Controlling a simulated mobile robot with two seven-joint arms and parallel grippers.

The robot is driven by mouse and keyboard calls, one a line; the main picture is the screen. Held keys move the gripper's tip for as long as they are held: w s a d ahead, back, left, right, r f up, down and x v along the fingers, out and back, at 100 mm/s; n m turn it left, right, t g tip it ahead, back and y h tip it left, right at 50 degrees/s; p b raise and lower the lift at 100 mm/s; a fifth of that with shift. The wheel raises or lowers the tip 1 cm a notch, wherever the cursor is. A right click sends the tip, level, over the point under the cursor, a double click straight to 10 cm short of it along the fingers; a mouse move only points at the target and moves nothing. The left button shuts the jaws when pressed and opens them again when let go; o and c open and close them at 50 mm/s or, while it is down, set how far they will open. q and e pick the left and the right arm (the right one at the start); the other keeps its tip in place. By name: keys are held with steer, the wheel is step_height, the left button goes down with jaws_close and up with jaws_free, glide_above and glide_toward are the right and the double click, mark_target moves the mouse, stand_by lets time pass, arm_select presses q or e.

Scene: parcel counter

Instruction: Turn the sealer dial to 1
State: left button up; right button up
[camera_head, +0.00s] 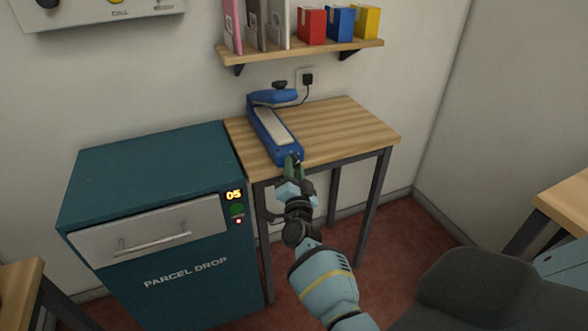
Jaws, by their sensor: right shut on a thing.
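The blue sealer (272,130) lies on the small wooden table (345,128), with its long body pointing from the wall toward the front edge. Its blue arm with a black knob (279,86) is at the wall end. My right gripper (292,166) is at the sealer's front end, by the table's front edge. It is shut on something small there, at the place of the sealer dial. The fingers hide the dial, and its number cannot be read. My left gripper is not in view.
A teal parcel drop cabinet (150,172) with a drawer handle (152,243) and a lit "05" display stands left of the table. A shelf (305,52) with binders and boxes hangs above. A socket (307,78) holds the plug. The table's right side is clear.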

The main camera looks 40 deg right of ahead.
steer(key=o, duration=1)
steer(key=v, duration=0.8)
